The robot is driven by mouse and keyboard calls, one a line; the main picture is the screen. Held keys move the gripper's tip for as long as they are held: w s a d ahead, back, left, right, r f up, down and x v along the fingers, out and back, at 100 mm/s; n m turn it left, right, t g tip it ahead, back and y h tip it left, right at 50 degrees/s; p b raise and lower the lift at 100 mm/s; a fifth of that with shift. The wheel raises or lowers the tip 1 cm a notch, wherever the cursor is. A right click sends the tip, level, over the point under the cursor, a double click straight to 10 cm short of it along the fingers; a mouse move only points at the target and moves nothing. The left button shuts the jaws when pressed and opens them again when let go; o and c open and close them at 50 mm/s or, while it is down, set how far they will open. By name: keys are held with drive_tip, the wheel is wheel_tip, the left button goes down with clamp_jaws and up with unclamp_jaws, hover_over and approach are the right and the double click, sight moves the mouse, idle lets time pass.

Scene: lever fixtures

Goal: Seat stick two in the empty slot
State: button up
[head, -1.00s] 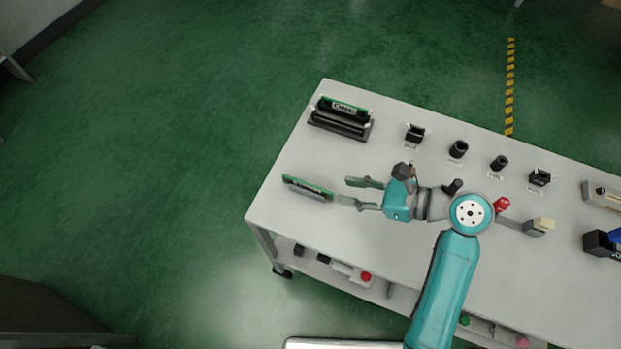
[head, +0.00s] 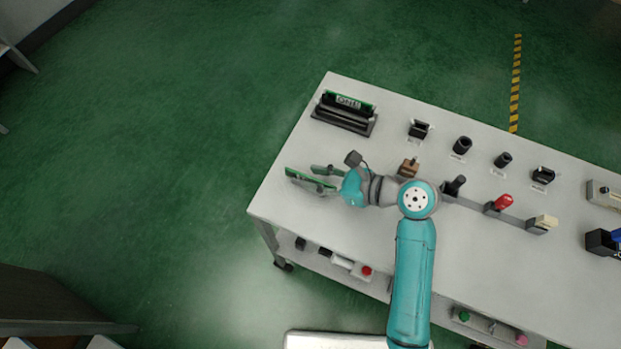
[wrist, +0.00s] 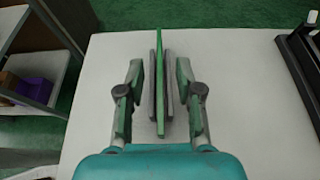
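A thin green stick (head: 308,179) stands on edge at the table's left side. In the wrist view the stick (wrist: 160,85) runs lengthwise between two grey strips that flank it closely. My gripper (head: 321,178) is around it, one finger on each side. In the wrist view my gripper (wrist: 160,95) looks open, with narrow gaps between its fingers and the grey strips. The black slot block (head: 341,120) is at the table's far left corner. Another green stick (head: 349,101), with a white label, stands in its back slot; the front slot looks empty.
Several black fixtures, one being a cylinder (head: 462,146), line the table's far side. A row of levers, including a red one (head: 500,202) and a cream one (head: 543,222), is right of my arm. The white tabletop (head: 300,140) is bare between stick and block.

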clamp_jaws()
